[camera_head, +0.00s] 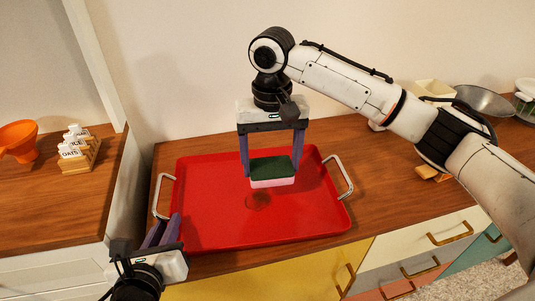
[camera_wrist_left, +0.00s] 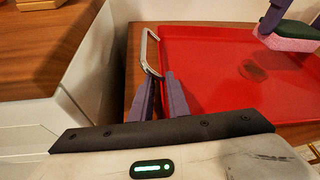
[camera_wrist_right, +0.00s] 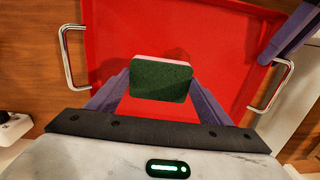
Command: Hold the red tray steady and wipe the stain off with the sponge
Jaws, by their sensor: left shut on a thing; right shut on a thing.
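The red tray (camera_head: 205,225) lies on the wooden counter with a metal handle at each end. A dark round stain (camera_head: 257,201) is on its middle; it also shows in the left wrist view (camera_wrist_left: 253,71). My right gripper (camera_head: 271,167) is shut on the sponge (camera_head: 272,180), green above and pink below. It holds the sponge just behind the stain, apparently a little above the tray. My left gripper (camera_wrist_left: 158,74) is shut on the tray at the left handle's near end (camera_wrist_left: 150,45).
An orange funnel (camera_head: 19,139) and a rack of small white bottles (camera_head: 76,150) stand on the left counter. A metal bowl (camera_head: 484,101) and a cream container (camera_head: 434,91) are at the back right. Drawers with handles (camera_head: 450,234) lie below the counter edge.

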